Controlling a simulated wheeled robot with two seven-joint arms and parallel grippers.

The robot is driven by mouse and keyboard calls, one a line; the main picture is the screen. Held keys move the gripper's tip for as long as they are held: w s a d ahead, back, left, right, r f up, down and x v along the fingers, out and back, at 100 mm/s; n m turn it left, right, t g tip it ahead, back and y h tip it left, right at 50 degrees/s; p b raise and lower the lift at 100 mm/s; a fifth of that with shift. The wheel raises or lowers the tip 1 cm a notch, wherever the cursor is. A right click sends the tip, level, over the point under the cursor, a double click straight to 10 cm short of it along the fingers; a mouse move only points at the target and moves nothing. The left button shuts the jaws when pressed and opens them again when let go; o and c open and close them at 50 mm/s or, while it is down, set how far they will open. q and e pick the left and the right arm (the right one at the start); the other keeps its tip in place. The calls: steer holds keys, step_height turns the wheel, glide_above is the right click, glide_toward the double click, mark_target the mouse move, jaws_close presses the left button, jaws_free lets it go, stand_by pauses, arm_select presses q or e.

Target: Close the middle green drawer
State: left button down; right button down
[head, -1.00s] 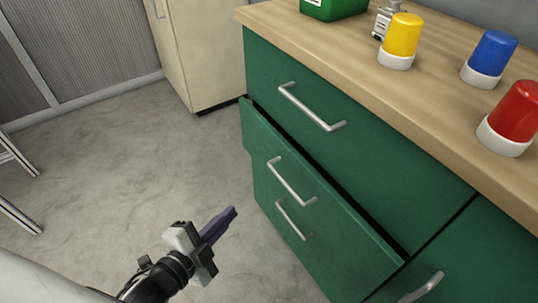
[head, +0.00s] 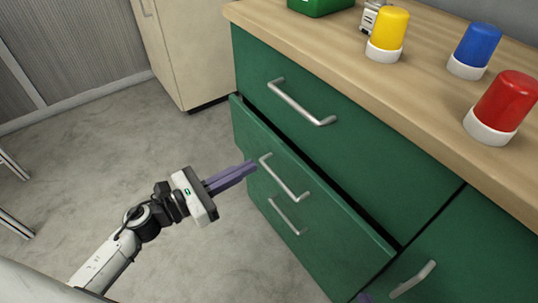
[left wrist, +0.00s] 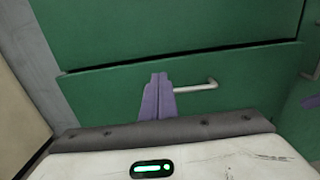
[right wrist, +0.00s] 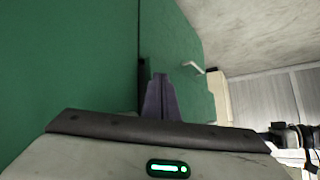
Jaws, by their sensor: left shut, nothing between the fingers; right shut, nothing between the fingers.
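The middle green drawer (head: 320,195) stands a little out from the cabinet, with a dark gap along its top edge. Its silver bar handle (head: 284,178) also shows in the left wrist view (left wrist: 197,88). My left gripper (head: 252,167) is shut and empty, its purple fingers pointing at the drawer front just left of the handle; I cannot tell whether they touch. My right gripper is shut and empty. Only its purple tip (head: 365,298) shows in the head view, low by the drawer's right end; its fingers show in the right wrist view (right wrist: 161,84).
The top drawer (head: 300,115) is flush. A lower handle (head: 284,215) sits below the middle drawer's handle. The wooden counter (head: 400,90) holds yellow (head: 388,30), blue (head: 475,47) and red (head: 505,103) capped jars. A beige cabinet (head: 185,50) stands behind.

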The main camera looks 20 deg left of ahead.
mark_target(281, 150)
arm_select(q)
steer(key=x, duration=0.7)
steer(key=shift+w, duration=0.1)
steer(key=shift+d, duration=0.1)
arm_select(e)
steer(key=shift+s+f, duration=0.1)
steer(key=shift+s, duration=0.1)
arm_select(q)
steer(key=shift+w, duration=0.1)
